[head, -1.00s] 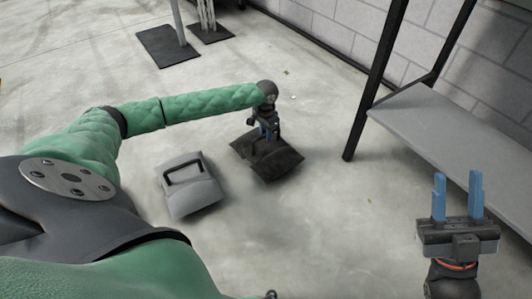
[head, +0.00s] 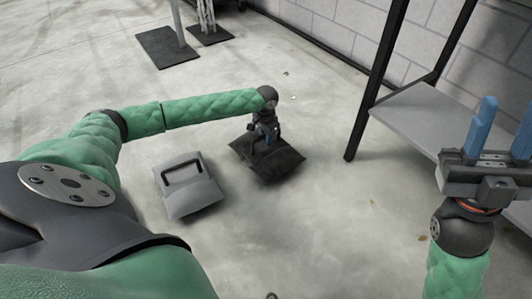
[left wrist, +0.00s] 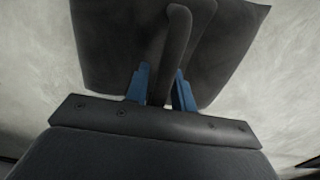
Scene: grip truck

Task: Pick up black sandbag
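The black sandbag (head: 279,163) lies near the middle of the head view, and its dark face fills the top of the left wrist view (left wrist: 105,45). My left gripper (head: 266,138) points down at it from above. In the left wrist view, its two blue fingers (left wrist: 161,88) stand close on either side of the bag's upright handle (left wrist: 172,45) and appear shut on it. Whether the bag touches the floor is hard to tell. My right gripper (head: 504,130) is raised at the right of the head view, fingers apart and empty.
A grey sandbag (head: 190,202) with a black handle lies on the floor just left of the black one. A grey shelf (head: 420,118) with black posts (head: 375,80) stands to the right. Dark base plates with poles (head: 165,48) stand at the back. Floor in front is clear.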

